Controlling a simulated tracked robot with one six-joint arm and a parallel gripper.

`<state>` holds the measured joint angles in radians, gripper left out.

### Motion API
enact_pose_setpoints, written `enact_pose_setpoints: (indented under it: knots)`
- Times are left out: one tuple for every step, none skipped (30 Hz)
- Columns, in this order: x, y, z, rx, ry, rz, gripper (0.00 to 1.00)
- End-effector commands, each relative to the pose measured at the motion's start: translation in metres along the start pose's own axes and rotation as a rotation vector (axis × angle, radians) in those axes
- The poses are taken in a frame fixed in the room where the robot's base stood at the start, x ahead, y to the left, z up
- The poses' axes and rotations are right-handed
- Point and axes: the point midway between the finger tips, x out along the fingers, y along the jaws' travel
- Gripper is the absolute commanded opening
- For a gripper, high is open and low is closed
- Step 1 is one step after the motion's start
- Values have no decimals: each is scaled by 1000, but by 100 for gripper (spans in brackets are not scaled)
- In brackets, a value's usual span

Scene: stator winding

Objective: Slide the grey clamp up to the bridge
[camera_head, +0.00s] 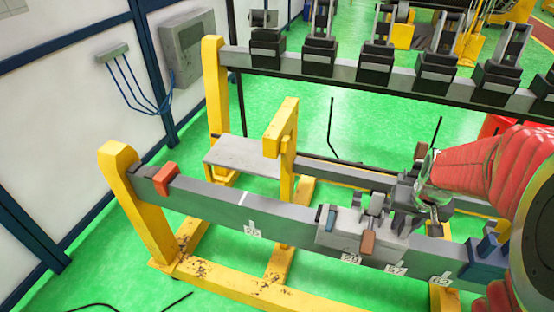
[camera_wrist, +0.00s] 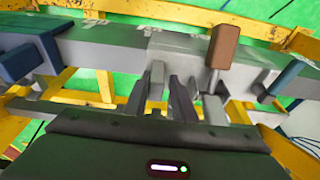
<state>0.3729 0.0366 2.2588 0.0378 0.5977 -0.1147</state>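A light grey clamp block (camera_head: 342,236) sits astride the front grey beam, with a brown handle (camera_head: 368,242) and a small blue lever (camera_head: 331,219). In the wrist view the grey block (camera_wrist: 185,46) carries the same brown handle (camera_wrist: 222,47). My gripper (camera_head: 431,214) is low over the beam, just right of the block in the head view. In the wrist view its fingers (camera_wrist: 165,98) are beside upright grey parts on the block's near side. I cannot tell whether they touch or hold anything. No part is clearly recognisable as the bridge.
The front beam (camera_head: 225,205) is bare between the block and a red piece (camera_head: 166,178) at its left end. A dark blue block (camera_head: 485,252) sits right of my gripper. A yellow bracket (camera_head: 283,130) stands behind the beam. A rear rail (camera_head: 345,72) carries several dark clamps.

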Motion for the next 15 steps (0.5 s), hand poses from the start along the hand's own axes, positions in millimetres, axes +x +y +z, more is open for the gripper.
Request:
enact_pose_setpoints:
  knots:
    - [0,-5,0,-4,0,-1,22]
    - [0,-7,0,-4,0,-1,22]
    - [0,-10,0,-3,0,-1,22]
    - [0,-12,0,-3,0,-1,22]
    - [0,-14,0,-3,0,-1,22]
    - [0,-17,0,-3,0,-1,22]
    - [0,-19,0,-3,0,-1,22]
    - [0,-21,0,-2,0,-1,22]
    - [0,-24,0,-3,0,-1,22]
    - [0,-26,0,-3,0,-1,22]
    - [0,-28,0,-3,0,-1,22]
    - [0,-31,0,-4,0,-1,22]
    - [0,-33,0,-4,0,-1,22]
    - [0,-35,0,-3,0,-1,22]
    - [0,-37,0,-3,0,-1,22]
